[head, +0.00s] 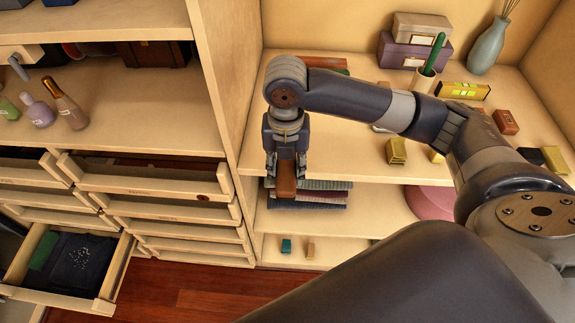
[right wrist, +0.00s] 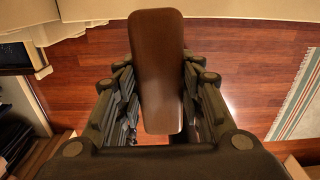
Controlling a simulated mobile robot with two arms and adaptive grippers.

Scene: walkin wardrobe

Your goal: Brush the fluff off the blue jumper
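A dark blue jumper (head: 82,262) lies folded in the open drawer (head: 60,297) at the lower left of the head view. A patch of pale fluff specks shows on it. My right gripper (head: 287,170) points down in front of the shelving, to the right of the drawer and apart from it. It is shut on a brown brush (head: 287,182). In the right wrist view the brush (right wrist: 157,75) stands between the two fingers, over the wooden floor; its bristles are not visible. My left gripper is not in view.
A green item (head: 43,250) lies beside the jumper in the drawer. Closed drawers (head: 165,208) stand between drawer and gripper. Bottles (head: 70,105) stand on the left shelf. Folded clothes (head: 320,193) lie behind the gripper. A striped rug (right wrist: 300,105) edges the clear floor.

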